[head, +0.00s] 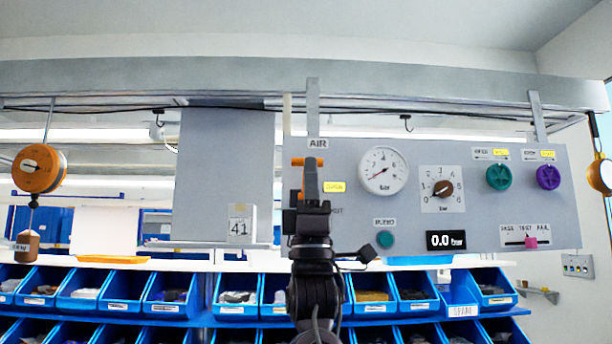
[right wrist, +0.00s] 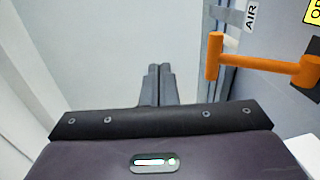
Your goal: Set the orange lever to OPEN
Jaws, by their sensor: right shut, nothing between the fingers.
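The orange lever (head: 297,162) is on the grey panel below the AIR label, partly hidden behind my right gripper in the head view. In the right wrist view the orange lever (right wrist: 262,64) runs sideways, with its upright end bar at the left. My right gripper (head: 310,163) points up in front of the panel. In the right wrist view its fingertips (right wrist: 160,69) are together and empty, left of the lever's bar with a visible gap. A yellow label (head: 336,187) is beside the lever; a partly covered label ending in "HUT" is below. My left gripper is out of view.
The panel (head: 470,225) also carries a gauge (head: 384,170), a rotary knob (head: 442,188), a green knob (head: 499,177), a purple knob (head: 548,177) and a pink slider (head: 531,242). A hanging orange balancer (head: 38,168) is at far left. Blue bins (head: 180,295) line the shelf below.

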